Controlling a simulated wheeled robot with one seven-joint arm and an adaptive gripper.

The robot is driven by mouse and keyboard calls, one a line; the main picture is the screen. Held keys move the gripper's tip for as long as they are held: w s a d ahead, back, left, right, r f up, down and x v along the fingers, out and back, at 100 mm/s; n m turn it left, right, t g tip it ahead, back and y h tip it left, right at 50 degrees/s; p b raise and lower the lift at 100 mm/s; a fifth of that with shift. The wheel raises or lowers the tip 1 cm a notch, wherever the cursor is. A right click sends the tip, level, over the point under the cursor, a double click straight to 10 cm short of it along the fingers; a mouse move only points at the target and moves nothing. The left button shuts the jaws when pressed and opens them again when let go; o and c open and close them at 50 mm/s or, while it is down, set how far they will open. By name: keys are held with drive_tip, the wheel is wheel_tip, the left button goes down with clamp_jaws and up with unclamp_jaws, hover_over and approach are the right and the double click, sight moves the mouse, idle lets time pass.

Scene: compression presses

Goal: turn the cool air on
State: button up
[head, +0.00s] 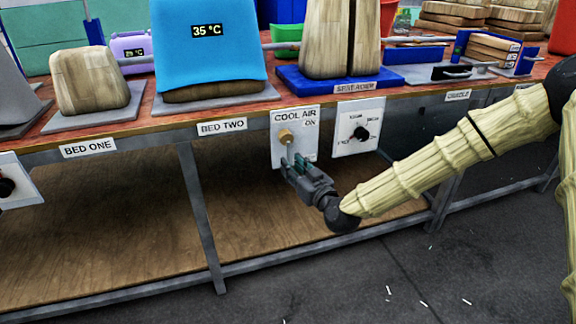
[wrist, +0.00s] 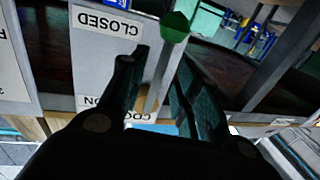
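The white COOL AIR panel (head: 309,146) hangs under the table's front edge, with ON printed at its upper right and a brass-coloured hub (head: 286,136). In the wrist view, turned upside down, the panel (wrist: 97,62) also shows the word CLOSED. There a thin metal lever (wrist: 160,82) with a green end (wrist: 175,27) points toward the CLOSED side. My gripper (head: 291,161) is at the panel's lower part, hiding some of it. In the wrist view my gripper (wrist: 163,68) is open, its fingers appearing on either side of the lever; contact cannot be told.
A second panel with a black dial (head: 360,133) is just right of the cool air panel. The table edge (head: 160,124) runs above, holding a blue-covered press marked 35 °C (head: 208,55). A table leg (head: 202,215) stands left; a wooden lower shelf (head: 110,235) lies below.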

drive_tip(key=shift+x, duration=1.55)
clamp_jaws()
